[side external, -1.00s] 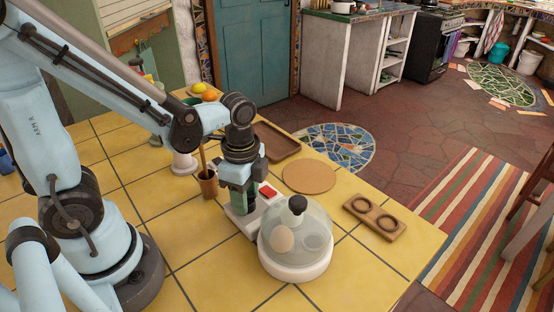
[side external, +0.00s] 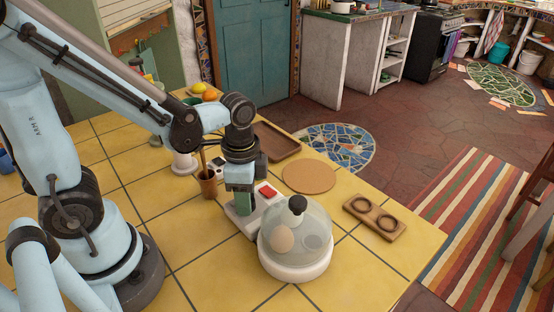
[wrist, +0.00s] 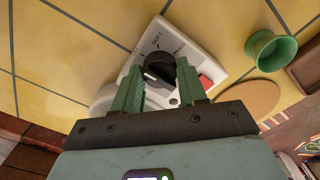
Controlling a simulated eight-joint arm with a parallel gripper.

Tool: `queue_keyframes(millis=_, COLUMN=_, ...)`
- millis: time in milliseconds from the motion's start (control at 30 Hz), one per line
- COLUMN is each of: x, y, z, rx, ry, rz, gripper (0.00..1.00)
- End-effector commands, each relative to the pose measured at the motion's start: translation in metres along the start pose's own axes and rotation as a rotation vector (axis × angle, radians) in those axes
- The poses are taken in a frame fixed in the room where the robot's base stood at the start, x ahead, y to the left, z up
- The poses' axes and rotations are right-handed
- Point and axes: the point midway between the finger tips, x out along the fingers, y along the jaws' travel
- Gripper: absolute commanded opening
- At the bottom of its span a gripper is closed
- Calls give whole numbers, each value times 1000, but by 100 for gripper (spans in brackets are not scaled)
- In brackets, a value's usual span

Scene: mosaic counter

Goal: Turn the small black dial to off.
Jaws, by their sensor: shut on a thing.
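The small black dial (wrist: 160,67) sits on the white panel of an egg cooker (side external: 292,269). In the wrist view my gripper (wrist: 160,82) has its two green fingers on either side of the dial, shut on it. In the side view my gripper (side external: 239,203) points down on the cooker's panel and hides the dial. A red switch (side external: 266,191) is beside it on the panel, and shows in the wrist view (wrist: 206,83) too. A clear dome with a black knob covers an egg (side external: 282,239) on the cooker.
A wooden two-hole holder (side external: 374,217) lies right of the cooker. A round cork mat (side external: 309,177) and a brown tray (side external: 277,142) lie behind it. A brown cup (side external: 208,186) with a wooden utensil stands close left of my gripper. The yellow tiles in front are clear.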

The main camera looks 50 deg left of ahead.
Motion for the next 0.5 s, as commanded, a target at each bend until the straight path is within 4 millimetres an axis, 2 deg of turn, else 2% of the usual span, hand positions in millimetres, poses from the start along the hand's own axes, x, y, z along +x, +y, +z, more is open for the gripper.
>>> queue_keyframes(millis=67, x=0, y=0, z=1, rx=-2, ry=-1, rz=-2, gripper=11)
queue_keyframes(millis=100, x=0, y=0, z=1, rx=-2, ry=-1, rz=-2, gripper=43)
queue_keyframes(millis=267, x=0, y=0, z=0, rx=-1, ry=-1, rz=-1, gripper=67)
queue_keyframes(millis=500, x=0, y=0, z=0, rx=0, ry=0, rz=0, gripper=67)
